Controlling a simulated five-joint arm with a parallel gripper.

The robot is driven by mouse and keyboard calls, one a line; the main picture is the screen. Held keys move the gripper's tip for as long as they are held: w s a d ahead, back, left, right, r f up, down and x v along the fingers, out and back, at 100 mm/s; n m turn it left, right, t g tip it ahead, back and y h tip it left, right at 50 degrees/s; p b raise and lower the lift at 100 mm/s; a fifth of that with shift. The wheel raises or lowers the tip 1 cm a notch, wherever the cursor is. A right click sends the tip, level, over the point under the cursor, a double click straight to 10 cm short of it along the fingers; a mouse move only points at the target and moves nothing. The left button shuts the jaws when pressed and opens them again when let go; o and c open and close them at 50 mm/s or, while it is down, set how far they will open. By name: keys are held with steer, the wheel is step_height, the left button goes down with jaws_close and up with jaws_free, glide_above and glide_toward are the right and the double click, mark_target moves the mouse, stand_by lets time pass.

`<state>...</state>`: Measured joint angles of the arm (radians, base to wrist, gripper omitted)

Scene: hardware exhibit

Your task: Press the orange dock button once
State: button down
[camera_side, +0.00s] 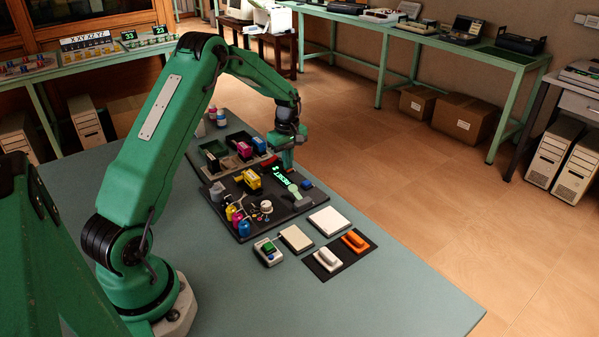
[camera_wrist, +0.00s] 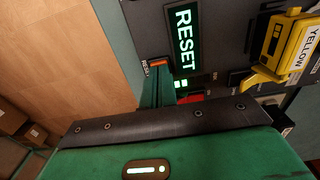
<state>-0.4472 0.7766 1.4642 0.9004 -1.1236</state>
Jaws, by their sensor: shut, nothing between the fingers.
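In the wrist view, a small orange button (camera_wrist: 158,62) sits on the dark dock panel (camera_wrist: 150,18), beside a lit display (camera_wrist: 184,38) reading RESET in green. My gripper (camera_wrist: 156,80) is shut and empty, its green fingers ending just short of the button in the picture; I cannot tell whether they touch it. In the side view, my gripper (camera_side: 285,163) points down at the far edge of the dock tray, by the lit RESET display (camera_side: 283,175). The small button is not distinguishable there.
A yellow cartridge (camera_wrist: 283,42) stands right of the display. In the side view, an orange block (camera_side: 355,240) and a white block (camera_side: 327,259) lie on a dark mat. A white pad (camera_side: 329,221) and a small device with a green top (camera_side: 268,251) lie nearby. The front table (camera_side: 420,300) is clear.

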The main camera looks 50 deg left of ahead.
steer(key=shift+r, duration=3.5)
steer(key=s+d+r+m+t, duration=0.3)
steer(key=s+d+r+m, duration=0.55)
steer(key=d+r, duration=0.6)
steer(key=s+d+m+t, duration=0.1)
steer(key=s+d+m, duration=0.2)
steer(key=s, duration=0.3)
steer(key=s+d+m, duration=0.3)
steer(key=s, duration=0.3)
steer(key=s+d+r+m+t, duration=0.1)
steer(key=s+d+m, duration=0.2)
steer(key=s, duration=0.3)
steer(key=shift+t, duration=0.3)
